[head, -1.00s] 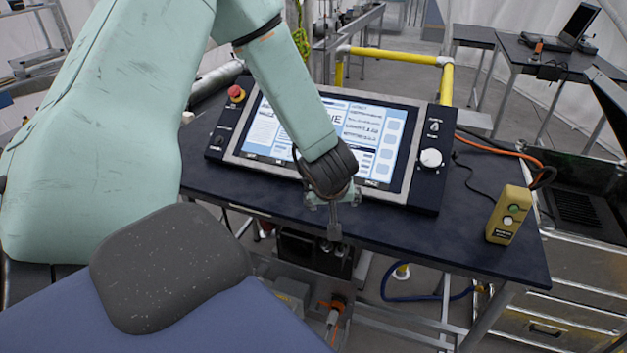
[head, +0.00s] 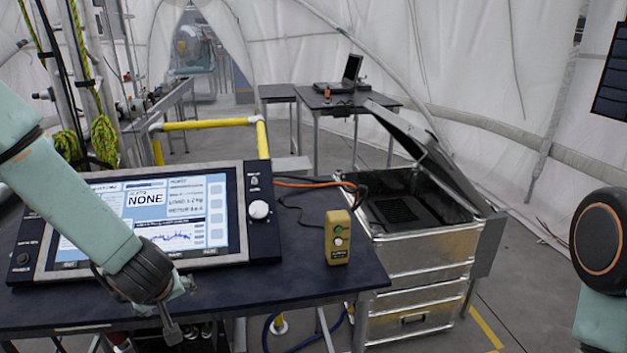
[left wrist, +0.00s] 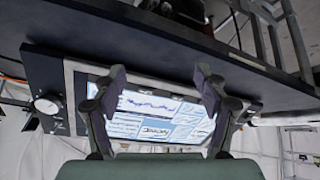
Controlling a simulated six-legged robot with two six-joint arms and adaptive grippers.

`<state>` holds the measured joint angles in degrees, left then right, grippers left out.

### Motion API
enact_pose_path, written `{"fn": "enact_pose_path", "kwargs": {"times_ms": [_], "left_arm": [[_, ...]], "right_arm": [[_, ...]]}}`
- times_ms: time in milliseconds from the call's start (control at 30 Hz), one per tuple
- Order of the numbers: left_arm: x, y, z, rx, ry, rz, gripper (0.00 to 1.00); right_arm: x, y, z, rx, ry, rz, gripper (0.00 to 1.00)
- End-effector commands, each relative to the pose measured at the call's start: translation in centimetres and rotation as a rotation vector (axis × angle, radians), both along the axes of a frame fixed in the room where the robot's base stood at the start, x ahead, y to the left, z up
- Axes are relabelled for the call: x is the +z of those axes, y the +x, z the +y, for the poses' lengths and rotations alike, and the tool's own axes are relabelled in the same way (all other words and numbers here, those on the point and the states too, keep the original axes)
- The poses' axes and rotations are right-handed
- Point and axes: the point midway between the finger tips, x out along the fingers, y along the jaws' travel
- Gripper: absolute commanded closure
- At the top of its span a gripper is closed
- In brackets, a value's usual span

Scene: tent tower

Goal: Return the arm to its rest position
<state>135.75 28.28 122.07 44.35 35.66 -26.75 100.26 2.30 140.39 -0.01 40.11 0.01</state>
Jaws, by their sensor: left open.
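My left arm comes in from the left in the head view. Its gripper (head: 172,328) hangs low in front of the console (head: 262,222), over the near part of the dark table (head: 300,283). In the left wrist view the two fingers of the left gripper (left wrist: 160,75) stand apart with nothing between them. The console's lit screen (left wrist: 165,115) shows beyond them, upside down. A round dark joint of my right arm shows at the right edge of the head view. The right gripper is out of view.
A yellow button box (head: 338,240) stands on the table's right part, with cables behind it. A metal case (head: 425,252) with a raised lid stands to the right. Yellow rails (head: 205,125) and a laptop table (head: 345,100) are farther back. Open floor lies at right.

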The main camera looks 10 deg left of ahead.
Motion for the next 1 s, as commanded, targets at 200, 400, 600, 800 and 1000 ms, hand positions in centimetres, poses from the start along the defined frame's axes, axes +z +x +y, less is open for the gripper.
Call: {"fn": "enact_pose_path", "kwargs": {"times_ms": [200, 400, 600, 800, 1000], "left_arm": [[-0.2, 0.0, -1.6, -0.029, -0.025, -0.052, 0.27], [-7.8, -3.7, -5.8, -0.212, -0.022, 0.023, 0.27], [-16.4, -9.5, -9.7, -0.393, -0.041, 0.158, 0.27], [-24.8, -17.0, -13.1, -0.57, -0.083, 0.325, 0.27], [-31.4, -24.6, -15.0, -0.714, -0.119, 0.495, 0.27]], "right_arm": [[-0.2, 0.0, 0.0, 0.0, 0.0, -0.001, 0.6], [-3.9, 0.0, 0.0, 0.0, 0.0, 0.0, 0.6], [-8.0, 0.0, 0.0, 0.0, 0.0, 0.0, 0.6], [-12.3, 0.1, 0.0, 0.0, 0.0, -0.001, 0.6], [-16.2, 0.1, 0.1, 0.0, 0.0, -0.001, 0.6]]}}
